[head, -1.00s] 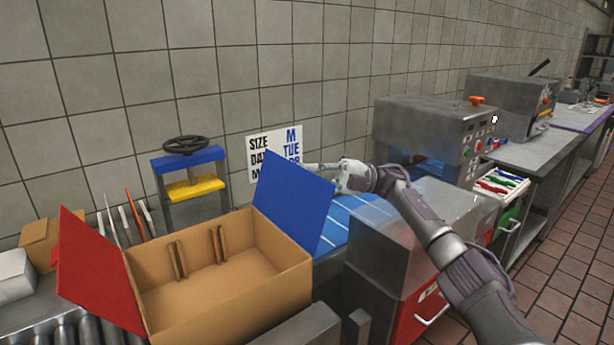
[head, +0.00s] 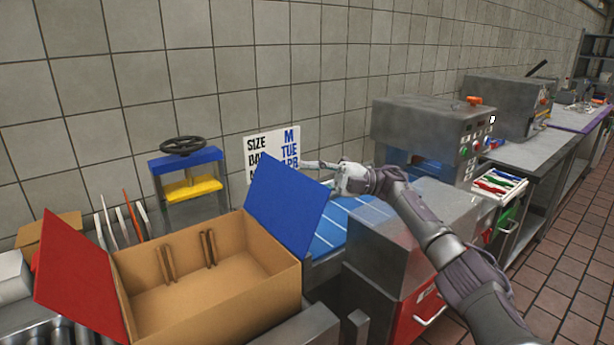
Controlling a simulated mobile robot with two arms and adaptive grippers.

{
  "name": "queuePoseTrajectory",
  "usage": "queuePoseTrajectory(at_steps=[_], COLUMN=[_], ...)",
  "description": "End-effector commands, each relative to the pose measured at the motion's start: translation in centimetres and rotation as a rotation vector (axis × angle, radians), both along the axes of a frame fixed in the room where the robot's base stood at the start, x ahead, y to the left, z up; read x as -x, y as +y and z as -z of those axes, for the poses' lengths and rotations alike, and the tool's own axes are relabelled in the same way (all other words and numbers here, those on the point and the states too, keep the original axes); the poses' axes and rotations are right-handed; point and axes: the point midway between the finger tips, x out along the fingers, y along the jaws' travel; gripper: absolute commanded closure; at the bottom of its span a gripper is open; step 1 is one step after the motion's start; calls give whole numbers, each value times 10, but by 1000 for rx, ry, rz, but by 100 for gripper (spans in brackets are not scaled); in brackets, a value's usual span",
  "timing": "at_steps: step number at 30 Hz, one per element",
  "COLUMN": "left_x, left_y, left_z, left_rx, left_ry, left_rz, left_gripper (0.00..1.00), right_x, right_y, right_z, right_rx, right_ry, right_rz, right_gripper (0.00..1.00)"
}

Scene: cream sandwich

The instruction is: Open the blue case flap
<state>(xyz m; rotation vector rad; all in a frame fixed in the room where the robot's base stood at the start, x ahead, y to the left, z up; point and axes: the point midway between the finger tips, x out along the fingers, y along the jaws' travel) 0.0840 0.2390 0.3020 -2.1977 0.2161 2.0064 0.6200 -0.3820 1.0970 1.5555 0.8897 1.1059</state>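The cardboard case (head: 215,312) stands open at the lower left, with its inside in view. Its blue flap (head: 286,203) stands up and leans outward to the right. Its red flap (head: 78,278) leans outward to the left. My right gripper (head: 318,168) is just beyond the upper right corner of the blue flap, with a thin finger pointing left. Its fingers are small here, and I cannot tell whether they are open or touching the flap. My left gripper is not in view.
A blue belt (head: 340,228) lies behind the blue flap. A steel machine (head: 425,135) and a steel box (head: 400,245) stand to the right. A press with a black wheel (head: 184,146) is behind the case. A sign (head: 260,146) hangs on the wall.

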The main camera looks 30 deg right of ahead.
Motion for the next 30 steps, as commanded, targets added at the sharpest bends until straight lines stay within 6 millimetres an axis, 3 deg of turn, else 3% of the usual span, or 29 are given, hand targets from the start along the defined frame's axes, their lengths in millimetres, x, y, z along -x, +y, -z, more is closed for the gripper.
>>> queuePoseTrajectory(at_steps=[12,30], left_x=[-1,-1], left_y=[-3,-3], left_z=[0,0], left_rx=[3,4], left_ry=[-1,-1], left_rz=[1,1], left_gripper=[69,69], right_x=[18,22], right_y=[-57,-65], right_z=[14,17], right_rx=[0,1], right_ry=[2,1], right_rz=[3,1], right_gripper=[69,69])
